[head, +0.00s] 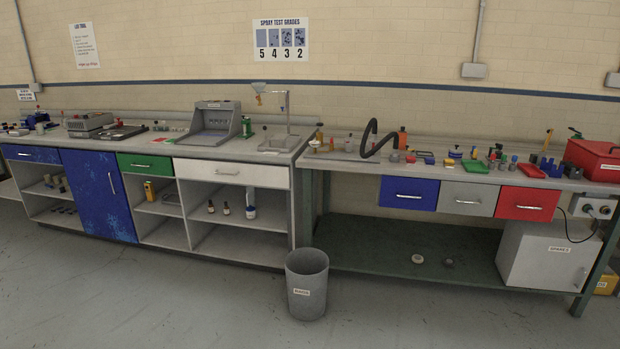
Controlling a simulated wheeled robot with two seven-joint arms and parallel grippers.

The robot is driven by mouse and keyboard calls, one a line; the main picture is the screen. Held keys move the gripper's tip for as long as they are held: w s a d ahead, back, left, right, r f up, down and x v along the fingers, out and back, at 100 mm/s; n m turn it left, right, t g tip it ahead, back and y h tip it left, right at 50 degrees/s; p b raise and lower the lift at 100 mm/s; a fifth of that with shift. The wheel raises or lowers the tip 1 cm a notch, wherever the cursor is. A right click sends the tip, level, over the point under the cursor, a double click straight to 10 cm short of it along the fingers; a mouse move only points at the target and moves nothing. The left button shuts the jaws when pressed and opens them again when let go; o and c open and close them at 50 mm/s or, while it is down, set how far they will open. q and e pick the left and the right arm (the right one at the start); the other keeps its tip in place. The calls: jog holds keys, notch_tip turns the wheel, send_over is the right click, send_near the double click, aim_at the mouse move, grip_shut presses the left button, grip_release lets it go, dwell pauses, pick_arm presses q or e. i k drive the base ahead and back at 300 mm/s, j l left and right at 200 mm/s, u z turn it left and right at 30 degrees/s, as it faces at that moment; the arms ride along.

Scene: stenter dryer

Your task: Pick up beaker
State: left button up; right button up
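I cannot make out a beaker for sure. Many small items stand on the left counter (290,157) and on the right workbench (345,161), too small to tell apart at this distance. Neither of my grippers is in view.
A grey waste bin (307,285) stands on the floor in front of the join between counter and workbench. A red toolbox (594,158) is at the workbench's right end. The front floor is clear.

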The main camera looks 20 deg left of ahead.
aim_at(40, 129)
jog(key=i+j+u, duration=0.2)
jog(key=j+u, duration=0.25)
jog(key=i+j+u, duration=0.3)
jog(key=u, duration=0.15)
jog(key=i+j+u, duration=0.5)
jog(key=i+u, duration=0.2)
jog(key=u, duration=0.15)
jog(key=i+j+u, duration=0.1)
jog(key=i, duration=1.45)
jog(key=i+u, duration=0.15)
jog(key=i, duration=1.4)
jog(key=i+u, duration=0.15)
jog(key=i, duration=0.65)
jog(key=i+l, duration=0.2)
jog(key=i, duration=0.6)
jog(key=i+j+u, duration=0.1)
jog(key=i+j, duration=0.45)
jog(key=i+j+u, duration=0.15)
jog(key=i+j, duration=0.3)
jog(key=i, duration=0.15)
